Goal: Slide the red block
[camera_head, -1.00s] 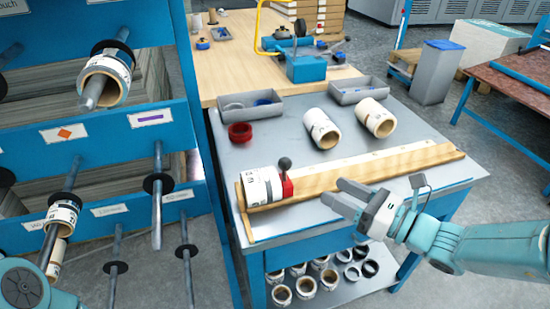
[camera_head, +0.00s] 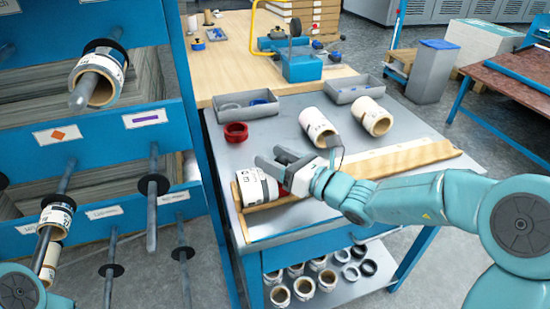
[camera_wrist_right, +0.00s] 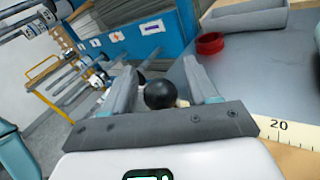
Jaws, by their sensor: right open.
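The red block (camera_head: 284,190) sits on the wooden ruler fence (camera_head: 400,162) beside a white-wrapped roll (camera_head: 257,187) at the fence's left end. Only a sliver of the block shows; my right gripper hides most of it and its knob in the head view. My right gripper (camera_head: 268,160) is open over the block. In the right wrist view the black knob (camera_wrist_right: 160,94) shows between the two open fingers (camera_wrist_right: 164,88); contact cannot be told. My left gripper is out of view.
Two rolls (camera_head: 316,127) (camera_head: 371,117), a red ring (camera_head: 236,132) and two grey trays (camera_head: 247,104) (camera_head: 354,89) stand behind the fence on the grey bench top. A blue rack (camera_head: 90,131) with protruding rods and rolls is at left.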

